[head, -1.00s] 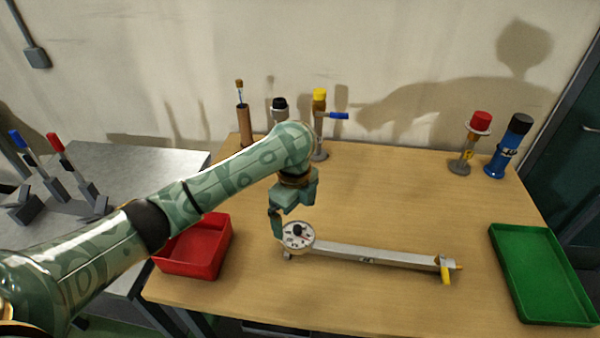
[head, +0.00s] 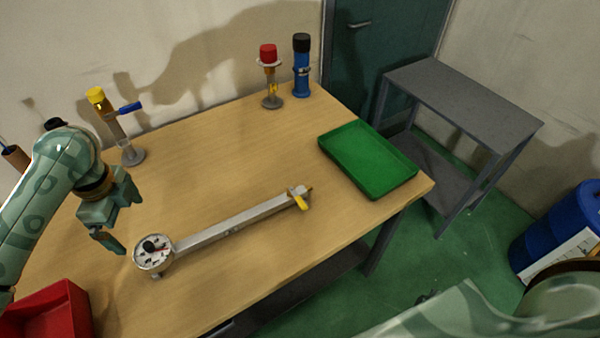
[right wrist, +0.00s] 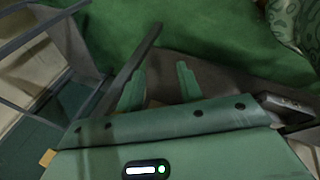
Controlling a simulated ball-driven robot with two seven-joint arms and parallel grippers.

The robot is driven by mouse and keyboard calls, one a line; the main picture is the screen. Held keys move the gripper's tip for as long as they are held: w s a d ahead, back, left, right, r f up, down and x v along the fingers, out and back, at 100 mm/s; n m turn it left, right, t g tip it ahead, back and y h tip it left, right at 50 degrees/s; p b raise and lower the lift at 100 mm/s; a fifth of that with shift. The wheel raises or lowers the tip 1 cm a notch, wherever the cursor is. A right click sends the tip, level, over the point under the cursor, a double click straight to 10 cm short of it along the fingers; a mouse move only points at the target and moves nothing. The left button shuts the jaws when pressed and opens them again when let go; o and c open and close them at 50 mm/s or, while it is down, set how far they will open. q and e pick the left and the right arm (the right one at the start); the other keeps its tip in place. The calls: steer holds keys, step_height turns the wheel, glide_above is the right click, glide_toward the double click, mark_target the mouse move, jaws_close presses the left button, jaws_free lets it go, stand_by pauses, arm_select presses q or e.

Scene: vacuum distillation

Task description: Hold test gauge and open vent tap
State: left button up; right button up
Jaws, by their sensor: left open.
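The test gauge (head: 153,251) is a round white dial with a black centre knob, at the left end of a long grey bar (head: 235,222) lying on the table. The vent tap (head: 299,200), with a yellow handle, is at the bar's right end. My left gripper (head: 116,226) is open and empty, just left of the gauge and apart from it in the picture. My right gripper (right wrist: 160,88) shows in the right wrist view with its two fingers apart and nothing between them. Green floor is behind it. No gauge or tap shows there.
A green tray (head: 375,192) lies at the table's right end and a red bin (head: 48,318) is at lower left. Yellow-topped (head: 108,112), red-topped (head: 268,75) and blue (head: 301,68) pieces stand along the back. A grey side table (head: 460,95) and blue drum (head: 560,230) are right.

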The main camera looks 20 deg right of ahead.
mark_target(156, 253)
steer(key=w+d+r+n+t+h, duration=0.2)
steer(key=w+d+r+n+t, duration=0.2)
steer(key=w+d+r, duration=1.05)
steer(key=w+d+r+n+t, duration=0.1)
steer(key=w+r+n+t, duration=0.1)
steer(key=w+r, duration=1.15)
steer(key=w+a+m+g+y, duration=0.2)
steer(key=w+a+g, duration=0.1)
steer(key=a, duration=0.8)
steer(key=w+a+m+g+y, duration=0.15)
steer(key=w+a, duration=0.25)
steer(key=a, duration=0.7)
arm_select(q)
step_height(156, 253, down, 16)
steer(key=shift+f, duration=0.2)
arm_select(e)
steer(key=s+a+r+n+g, duration=0.1)
steer(key=a+r, duration=0.3)
steer(key=a, duration=0.5)
steer(key=s+a+r+n+g, duration=0.1)
steer(key=a+r+n+g, duration=0.2)
steer(key=a, duration=0.6)
steer(key=shift+s+a+r+g+y, duration=0.2)
steer(key=shift+a+r+g+y, duration=0.3)
steer(key=shift+g, duration=0.35)
